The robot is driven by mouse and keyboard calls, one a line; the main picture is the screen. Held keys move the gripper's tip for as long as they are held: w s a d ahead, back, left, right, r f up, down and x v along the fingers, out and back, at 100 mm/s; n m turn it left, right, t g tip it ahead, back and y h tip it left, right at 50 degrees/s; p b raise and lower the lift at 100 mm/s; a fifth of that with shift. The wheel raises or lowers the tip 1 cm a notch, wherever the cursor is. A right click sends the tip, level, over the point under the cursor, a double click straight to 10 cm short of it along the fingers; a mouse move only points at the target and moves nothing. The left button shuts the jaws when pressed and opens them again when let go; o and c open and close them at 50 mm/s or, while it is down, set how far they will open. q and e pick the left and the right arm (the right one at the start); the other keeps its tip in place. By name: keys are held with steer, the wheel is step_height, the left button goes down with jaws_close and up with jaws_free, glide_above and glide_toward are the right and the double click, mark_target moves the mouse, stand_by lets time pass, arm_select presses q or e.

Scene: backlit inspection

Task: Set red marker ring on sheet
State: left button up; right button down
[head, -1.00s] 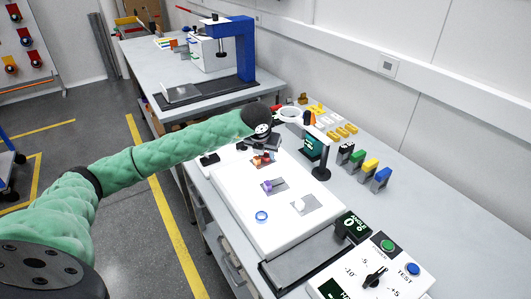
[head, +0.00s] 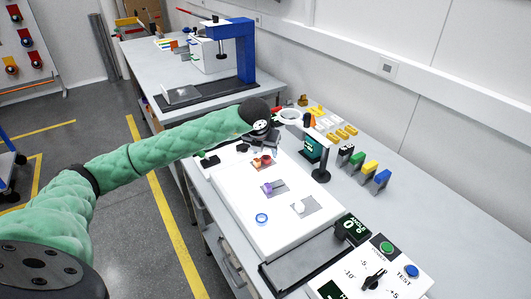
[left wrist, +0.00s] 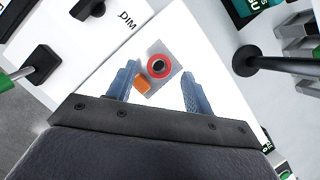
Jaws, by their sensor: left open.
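The red marker ring (left wrist: 158,66) lies on a small grey square sheet (left wrist: 172,83) in the left wrist view, around a dark round centre. An orange block (left wrist: 142,83) sits against its lower left side. In the head view the red ring (head: 266,159) is small, at the far part of the white panel (head: 240,205). My left gripper (left wrist: 158,88) is open, its two blue fingers on either side of the ring and orange block, apart from both. In the head view the left gripper (head: 268,148) hangs just beyond the ring. My right gripper is not in view.
A blue ring (head: 261,218), a purple piece (head: 268,188) and a white piece (head: 299,207) are on the panel. A black post (head: 321,160) stands at its right edge, with coloured blocks (head: 370,167) beyond. A control box (head: 375,275) is at the front.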

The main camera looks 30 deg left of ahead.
arm_select(q)
steer(key=p+v, duration=0.1)
steer(key=v, duration=0.8)
steer(key=shift+p, duration=0.3)
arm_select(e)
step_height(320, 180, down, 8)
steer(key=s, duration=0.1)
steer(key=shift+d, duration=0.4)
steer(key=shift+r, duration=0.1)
